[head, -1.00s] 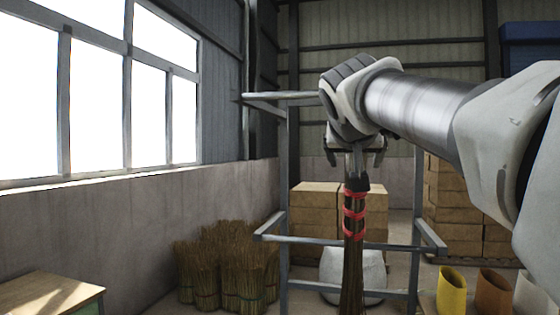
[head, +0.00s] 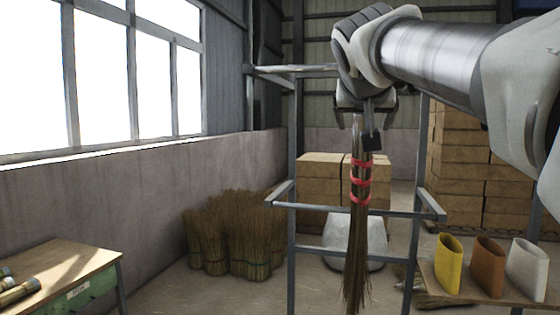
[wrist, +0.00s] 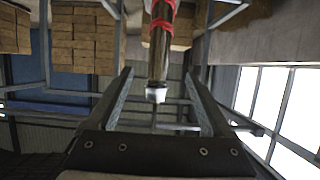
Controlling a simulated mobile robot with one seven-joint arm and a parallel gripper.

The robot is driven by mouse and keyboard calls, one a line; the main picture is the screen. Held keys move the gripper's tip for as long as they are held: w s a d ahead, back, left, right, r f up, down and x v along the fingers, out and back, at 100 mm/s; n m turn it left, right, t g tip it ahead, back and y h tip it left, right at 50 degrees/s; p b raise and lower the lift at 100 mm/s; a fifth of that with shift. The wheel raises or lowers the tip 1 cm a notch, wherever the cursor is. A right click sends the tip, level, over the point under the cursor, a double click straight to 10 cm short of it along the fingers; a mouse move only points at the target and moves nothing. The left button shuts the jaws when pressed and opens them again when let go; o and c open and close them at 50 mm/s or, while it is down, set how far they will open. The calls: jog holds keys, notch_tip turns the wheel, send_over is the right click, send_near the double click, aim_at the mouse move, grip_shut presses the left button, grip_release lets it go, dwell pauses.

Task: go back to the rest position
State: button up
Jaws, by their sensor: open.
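A straw broom (head: 358,235) with red bindings hangs upright, bristles down, in front of a grey metal rack (head: 291,240) in the head view. A small dark piece (head: 372,141) shows near its top. My gripper (head: 365,120) is directly above, its fingers spread on either side of the broom's upper end. In the wrist view, the broom handle (wrist: 160,50) with its pale end cap shows between my open fingers (wrist: 160,105), with gaps on both sides. How the broom is held up is partly hidden.
A table (head: 65,270) with tubes stands at lower left. Straw bundles (head: 235,235) stand by the wall. Cardboard boxes (head: 325,175) and a white sack (head: 345,245) are behind the rack. A small table at right bears yellow (head: 449,262), brown (head: 487,265) and white (head: 526,268) sleeves.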

jog(key=s+a+f+n+g+y, duration=0.1)
jog(key=s+f+g, duration=0.1)
jog(key=s+f, duration=0.6)
jog(key=s+f+n+g+y, duration=0.1)
jog(key=s+f+g, duration=0.2)
jog(key=s+f, duration=0.6)
jog(key=s+a+f+n+g+y, duration=0.1)
jog(key=s+f, duration=0.7)
jog(key=f, duration=1)
jog(key=shift+s+a+f+n+g+y, duration=0.3)
jog(key=shift+s+g+y, duration=0.1)
jog(key=shift+g+y, duration=0.25)
jog(key=shift+r, duration=0.1)
